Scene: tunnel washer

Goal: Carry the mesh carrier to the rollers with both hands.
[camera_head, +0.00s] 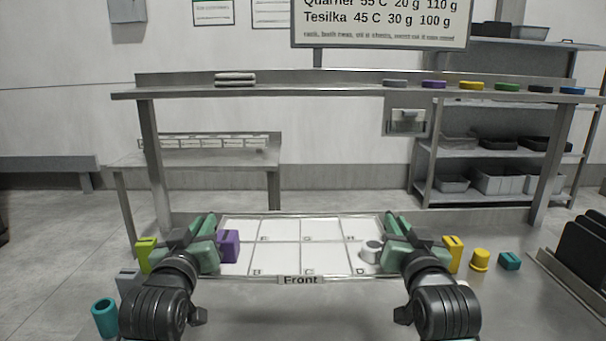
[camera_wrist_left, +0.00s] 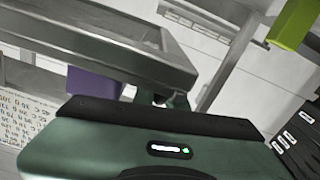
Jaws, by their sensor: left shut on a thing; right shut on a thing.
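I cannot make out rollers.
A dark rack (camera_head: 582,250) stands far right. A metal shelf (camera_head: 340,92) with colored discs crosses behind.

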